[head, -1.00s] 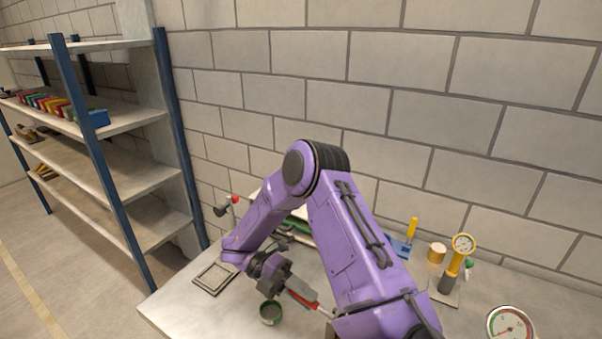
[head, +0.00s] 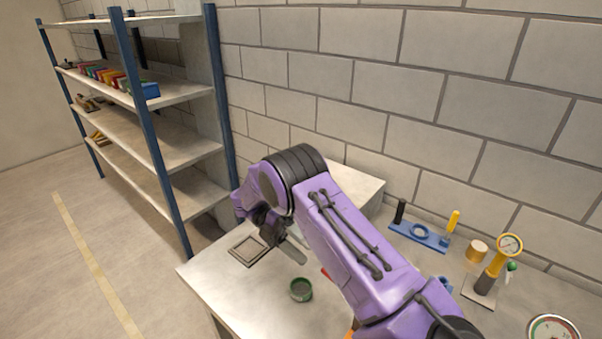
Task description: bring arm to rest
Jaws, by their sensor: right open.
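My right arm is purple with black joints and reaches across the bench (head: 235,300) from the lower right. My right gripper (head: 290,252) is beyond the elbow, over the bench's left part. It is open, with no object seen in it; the forearm hides part of it. A small dark green cup (head: 301,289) stands on the bench just below and right of the gripper, apart from it. My left gripper is not in view.
A grey framed plate (head: 247,250) lies left of the gripper. A blue holder (head: 418,236) and a gauge on a yellow post (head: 509,245) stand at the right; another gauge (head: 553,328) is nearer. A shelf rack (head: 150,130) stands left. A pale block (head: 352,183) is behind the arm.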

